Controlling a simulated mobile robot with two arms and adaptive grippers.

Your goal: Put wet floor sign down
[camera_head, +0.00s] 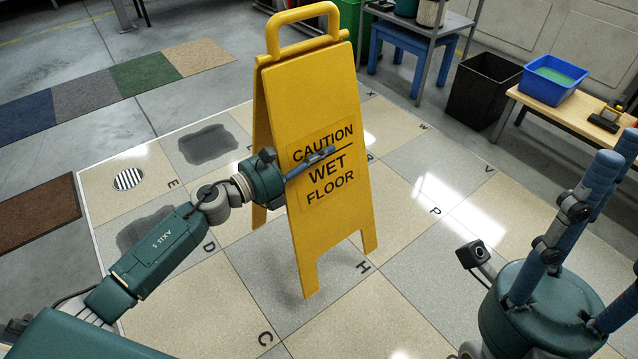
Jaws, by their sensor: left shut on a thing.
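The yellow wet floor sign (335,225) is upright in the middle of the head view, with its legs spread and its loop handle on top. Its front reads "CAUTION WET FLOOR". I cannot tell whether its feet touch the floor. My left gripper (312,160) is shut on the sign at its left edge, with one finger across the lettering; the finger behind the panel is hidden. My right gripper (590,225) is close to the camera at the lower right, its blue fingers pointing up and partly cut off by the frame edge. It is away from the sign.
The floor has pale tiles marked with letters. Dark grey patches (207,145) and a round drain (128,179) lie left of the sign. A black bin (482,92), a wooden bench (545,108) with a blue tub (552,85), and a cart stand behind. Tiles right of the sign are clear.

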